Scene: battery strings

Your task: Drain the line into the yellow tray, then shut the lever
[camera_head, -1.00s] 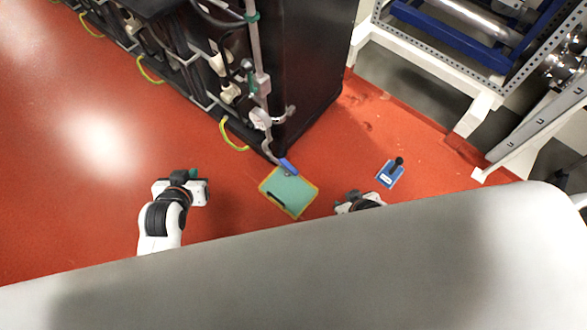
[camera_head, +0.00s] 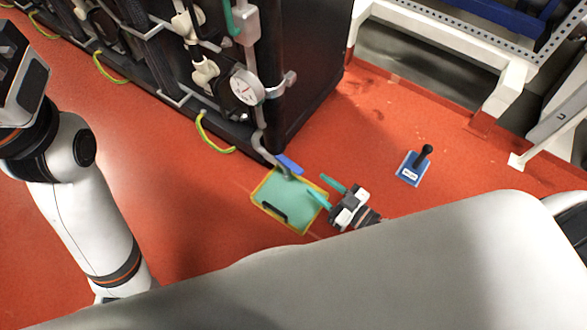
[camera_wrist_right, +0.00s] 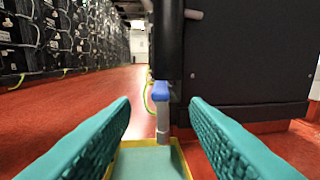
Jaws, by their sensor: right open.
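The lever has a blue handle (camera_head: 290,163) on a grey drain pipe (camera_head: 262,145) that comes down the front of the black rack. In the right wrist view the blue handle (camera_wrist_right: 161,91) is straight ahead between my fingers, with the pipe below it. The yellow-rimmed tray (camera_head: 256,192) with a teal inside lies on the floor under the pipe end. Liquid cannot be made out. My right gripper (camera_head: 326,190) is open and empty at the tray's right edge, apart from the handle. In the head view my left arm reaches up the left side; its fingers are not visible.
The black rack (camera_head: 310,70) carries a round gauge (camera_head: 247,87) and yellow hoses (camera_head: 213,140). A blue block with a black knob (camera_head: 413,167) is on the red floor at right. A white frame (camera_head: 505,85) stands at the back right. Floor between is clear.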

